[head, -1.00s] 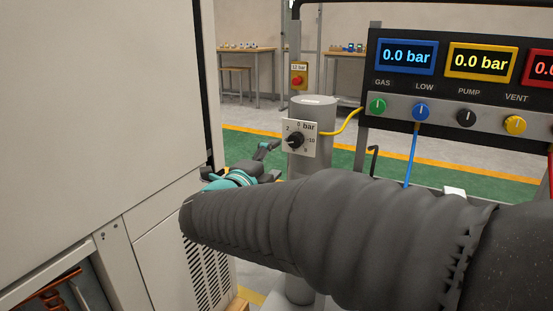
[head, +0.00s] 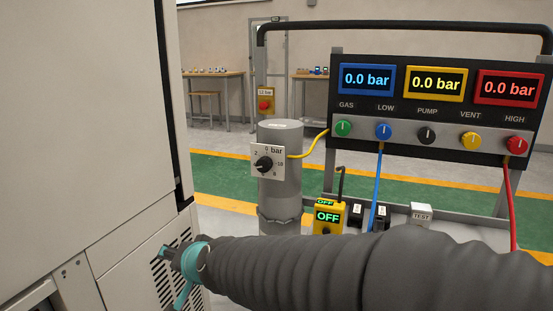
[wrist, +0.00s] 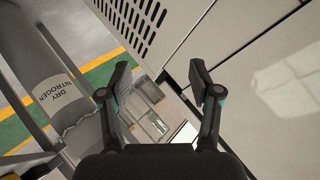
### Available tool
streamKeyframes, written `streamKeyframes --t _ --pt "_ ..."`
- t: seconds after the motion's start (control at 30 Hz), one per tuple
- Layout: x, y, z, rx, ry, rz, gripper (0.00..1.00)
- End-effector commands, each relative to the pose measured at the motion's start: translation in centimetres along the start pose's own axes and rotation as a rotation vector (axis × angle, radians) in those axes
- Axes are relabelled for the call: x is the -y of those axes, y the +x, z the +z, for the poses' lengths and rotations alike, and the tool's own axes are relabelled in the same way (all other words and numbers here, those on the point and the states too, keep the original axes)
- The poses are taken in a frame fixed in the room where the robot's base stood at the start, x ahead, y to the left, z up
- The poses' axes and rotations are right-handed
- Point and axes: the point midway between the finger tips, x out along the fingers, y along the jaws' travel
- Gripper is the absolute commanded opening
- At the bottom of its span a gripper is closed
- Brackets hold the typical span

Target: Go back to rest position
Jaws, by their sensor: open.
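In the wrist view my gripper (wrist: 160,90) is open, with its two dark fingers spread apart and nothing between them. In the head view my arm, in a dark ribbed sleeve, reaches across the bottom from the right. Its teal-banded end is low at the left, in front of the vented lower part of a white cabinet (head: 85,130). The fingers are mostly hidden behind the wrist there.
A gauge panel (head: 430,100) with hoses and a yellow device (head: 328,215) reading OFF are at the right.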

Motion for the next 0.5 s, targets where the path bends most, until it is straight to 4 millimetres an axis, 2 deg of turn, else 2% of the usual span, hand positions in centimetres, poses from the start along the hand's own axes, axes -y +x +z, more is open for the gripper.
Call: streamKeyframes --t 0.17,0.2,0.37,0.5 --pt "-6.8 -5.8 3.1 0.221 -0.216 0.127 0.63" --pt "-8.7 -7.5 3.8 0.268 -0.259 0.165 0.63" --pt "-16.2 -14.6 5.5 0.412 -0.376 0.339 0.63" --pt "-22.0 -21.1 6.2 0.453 -0.392 0.502 0.63"
